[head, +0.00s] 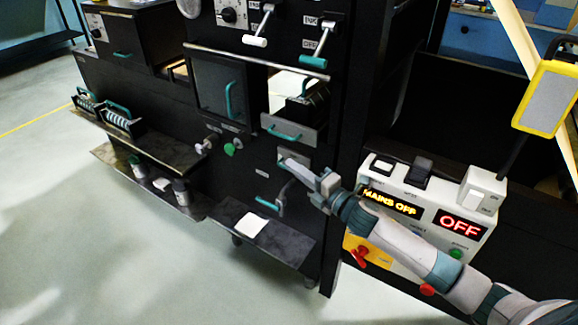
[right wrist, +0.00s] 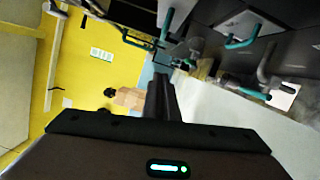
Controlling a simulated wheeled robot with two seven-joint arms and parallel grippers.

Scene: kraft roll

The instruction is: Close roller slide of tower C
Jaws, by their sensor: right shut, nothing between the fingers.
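A roller slide (head: 300,125) with black rollers and a teal handle sticks out from the front of the right tower in the head view. I cannot read which tower letter it carries. My right gripper (head: 297,168) is shut and empty, just below the slide and apart from its handle. In the right wrist view the dark gripper fingers (right wrist: 161,100) point toward the machine, where several teal handles show. One teal handle (right wrist: 240,42) lies right of the fingers; I cannot tell if it belongs to this slide. My left gripper is not in view.
A control box (head: 425,200) reading "MAINS OFF" and "OFF" stands beside my right forearm. Levers (head: 318,45) rise above the slide. A dark door (head: 222,88) with a teal handle is left of it. A shelf (head: 265,235) with a white sheet juts out below.

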